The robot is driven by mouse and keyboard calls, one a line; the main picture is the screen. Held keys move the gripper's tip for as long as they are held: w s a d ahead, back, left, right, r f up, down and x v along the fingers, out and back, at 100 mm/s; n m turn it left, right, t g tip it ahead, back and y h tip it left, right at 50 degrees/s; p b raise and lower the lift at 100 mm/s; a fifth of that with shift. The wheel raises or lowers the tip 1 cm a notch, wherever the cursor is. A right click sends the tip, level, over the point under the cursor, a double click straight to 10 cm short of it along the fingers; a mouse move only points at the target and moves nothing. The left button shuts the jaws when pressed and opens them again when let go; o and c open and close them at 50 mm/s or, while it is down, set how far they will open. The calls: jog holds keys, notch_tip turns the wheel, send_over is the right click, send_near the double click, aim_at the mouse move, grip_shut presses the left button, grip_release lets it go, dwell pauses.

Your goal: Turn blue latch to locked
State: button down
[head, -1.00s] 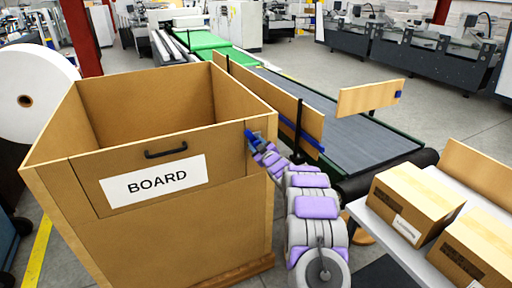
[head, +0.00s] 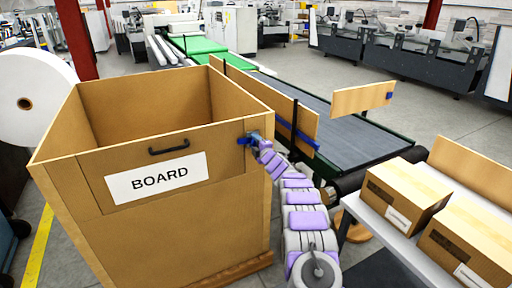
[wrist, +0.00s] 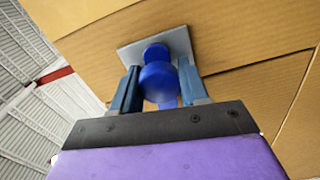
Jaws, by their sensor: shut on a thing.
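The blue latch (head: 243,141) is at the upper right corner of the front of the large cardboard-coloured box marked BOARD (head: 215,225). In the wrist view the latch (wrist: 157,82) is a rounded blue piece on a grey metal plate (wrist: 180,45). My gripper (wrist: 155,90) has one finger on each side of the latch and is shut on it. In the head view my gripper (head: 256,141) reaches the latch from the right, and the fingers partly cover it. The lower part of the latch is hidden behind my gripper in the wrist view.
The box's front flap has a black handle (head: 169,146). A dark conveyor (head: 340,125) with wooden side boards runs behind my arm. Cartons (head: 402,193) sit on a table at the right. A white roll (head: 35,85) stands at the left.

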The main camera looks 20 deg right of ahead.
jog(key=shift+a+f+n+b, duration=0.2)
jog(key=shift+n+b, duration=0.3)
jog(key=shift+n, duration=0.4)
jog(key=c, duration=0.6)
grip_release()
jog(key=shift+c, duration=0.2)
jog(key=shift+r, duration=0.1)
jog(key=shift+s+d, duration=0.1)
jog(key=shift+s, duration=0.25)
jog(key=s+p, duration=0.1)
jog(key=s, duration=1.5)
jog(key=shift+s+d+p, duration=0.15)
jog(key=shift+s+p, duration=0.15)
jog(key=shift+p, duration=0.05)
